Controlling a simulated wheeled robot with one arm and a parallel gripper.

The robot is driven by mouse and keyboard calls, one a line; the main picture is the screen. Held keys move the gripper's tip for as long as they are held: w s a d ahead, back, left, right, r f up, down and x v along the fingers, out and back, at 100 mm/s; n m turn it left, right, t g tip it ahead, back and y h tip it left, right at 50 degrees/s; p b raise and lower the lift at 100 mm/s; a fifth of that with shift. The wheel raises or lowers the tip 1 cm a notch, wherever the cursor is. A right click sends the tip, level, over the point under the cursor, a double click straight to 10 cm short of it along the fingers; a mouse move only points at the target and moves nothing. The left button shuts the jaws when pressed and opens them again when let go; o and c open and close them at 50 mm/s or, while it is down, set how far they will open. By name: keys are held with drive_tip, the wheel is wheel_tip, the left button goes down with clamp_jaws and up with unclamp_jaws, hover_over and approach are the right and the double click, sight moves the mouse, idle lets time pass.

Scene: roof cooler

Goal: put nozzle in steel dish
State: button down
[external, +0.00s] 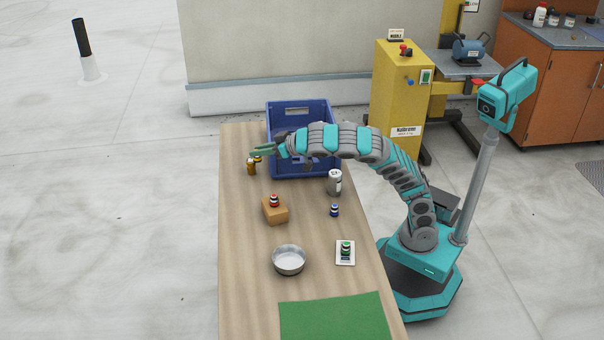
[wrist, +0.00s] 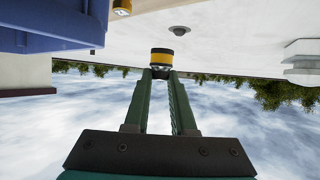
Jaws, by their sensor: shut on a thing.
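My gripper (external: 262,153) is over the far left part of the table, just left of the blue crate. In the wrist view its green fingers (wrist: 160,78) are shut on a small nozzle (wrist: 161,57) with a yellow band and a dark end. The nozzle shows only as a small yellowish spot in the external view (external: 258,159).
A blue crate (external: 317,168) is under my arm. A brass-coloured piece (external: 251,169) stands close below the gripper. A wooden block (external: 275,214) bears a red-banded piece. A grey can (external: 334,183), a blue-banded piece (external: 334,210) and a green-banded piece on a white card (external: 345,259) stand at right.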

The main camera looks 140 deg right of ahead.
drive_tip(key=shift+w+r, duration=0.15)
drive_tip(key=shift+r, duration=0.9)
drive_tip(key=shift+a, duration=0.1)
drive_tip(key=w+a+n+t+y, duration=0.2)
drive_tip(key=a+n+t, duration=0.25)
drive_tip(key=a, duration=2.55)
drive_tip(key=p, duration=0.3)
approach(274, 258)
drive_tip(key=w+d, duration=0.1)
drive_tip(key=w+d+r, duration=0.1)
drive_tip(key=d, duration=0.1)
drive_tip(key=shift+r, duration=0.2)
drive_tip(key=shift+f, duration=1.7)
drive_tip(key=shift+f+b, duration=0.1)
drive_tip(key=shift+b, duration=0.2)
